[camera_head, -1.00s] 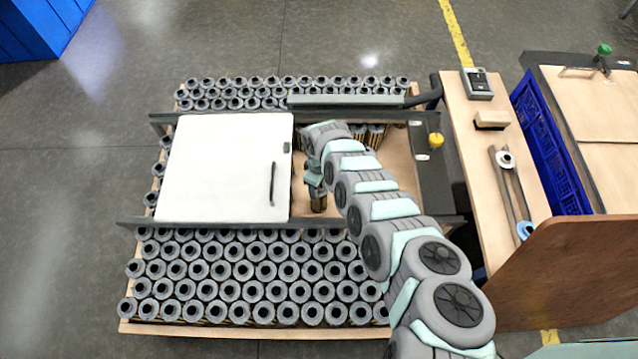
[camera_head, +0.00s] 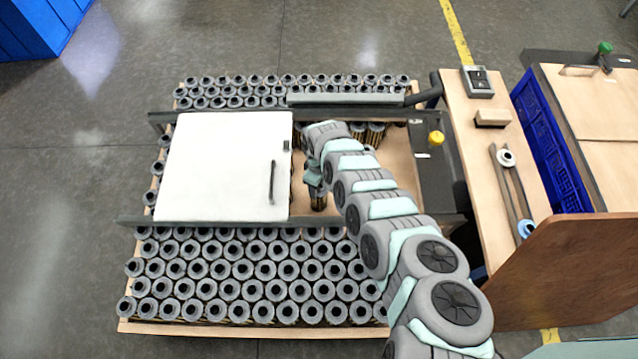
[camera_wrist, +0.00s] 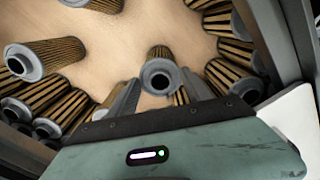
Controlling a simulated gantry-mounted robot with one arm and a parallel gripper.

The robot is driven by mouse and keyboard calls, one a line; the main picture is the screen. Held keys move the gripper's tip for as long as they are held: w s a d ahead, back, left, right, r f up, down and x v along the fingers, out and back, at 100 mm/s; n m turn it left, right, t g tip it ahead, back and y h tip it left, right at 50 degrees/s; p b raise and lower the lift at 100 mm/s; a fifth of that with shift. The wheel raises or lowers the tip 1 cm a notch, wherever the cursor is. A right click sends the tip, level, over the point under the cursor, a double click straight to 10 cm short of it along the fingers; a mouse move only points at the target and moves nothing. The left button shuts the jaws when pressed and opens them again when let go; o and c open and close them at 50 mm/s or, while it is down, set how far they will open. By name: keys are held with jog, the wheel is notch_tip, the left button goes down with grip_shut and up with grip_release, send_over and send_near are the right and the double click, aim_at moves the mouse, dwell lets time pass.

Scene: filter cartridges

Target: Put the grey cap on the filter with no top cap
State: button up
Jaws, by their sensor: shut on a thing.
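My gripper (camera_head: 315,178) is low in the open bay, right of the white cover. In the wrist view its two fingers (camera_wrist: 158,88) are shut on a grey cap (camera_wrist: 158,77), a round ring with a dark central hole. A filter with a brown pleated body (camera_wrist: 160,52) stands directly behind and under this cap. The same filter body shows below my gripper in the head view (camera_head: 318,200). The cap overlaps the end of the body in the wrist view; I cannot tell whether it is fully seated. My gripper hides the cap in the head view.
Several capped filters (camera_wrist: 60,50) surround the bay's bare wooden floor (camera_wrist: 140,30). A white cover (camera_head: 225,165) closes the left side. Dark rails (camera_head: 300,221) cross front and back. A side bench (camera_head: 475,130) holds a grey ring (camera_head: 506,158) and a blue ring (camera_head: 525,229).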

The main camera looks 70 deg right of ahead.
jog(key=shift+f, duration=0.35)
jog(key=o, duration=1.4)
jog(key=shift+r, duration=0.1)
notch_tip(320, 180, up, 11)
jog(key=p, duration=0.6)
